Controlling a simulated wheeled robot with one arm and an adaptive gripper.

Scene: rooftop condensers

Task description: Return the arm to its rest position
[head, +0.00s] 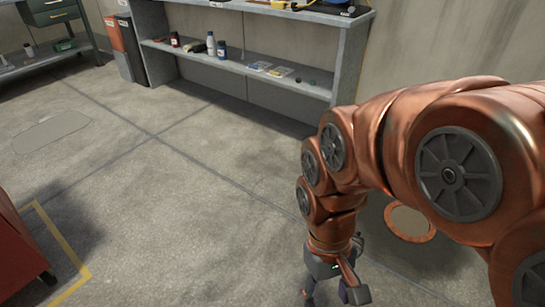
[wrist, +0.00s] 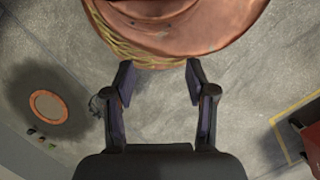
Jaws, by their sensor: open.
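My copper arm reaches in from the right of the head view and bends down toward the floor. My gripper (head: 328,293) is at the bottom edge of that view, partly cut off. In the wrist view my gripper (wrist: 159,78) shows two dark fingers spread apart. Nothing is held between them, and grey concrete floor shows through the gap.
A grey shelf unit (head: 345,60) with bottles and small items stands along the back wall. A red cabinet (head: 18,255) stands at left by a yellow floor line (head: 58,235). The middle floor is clear.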

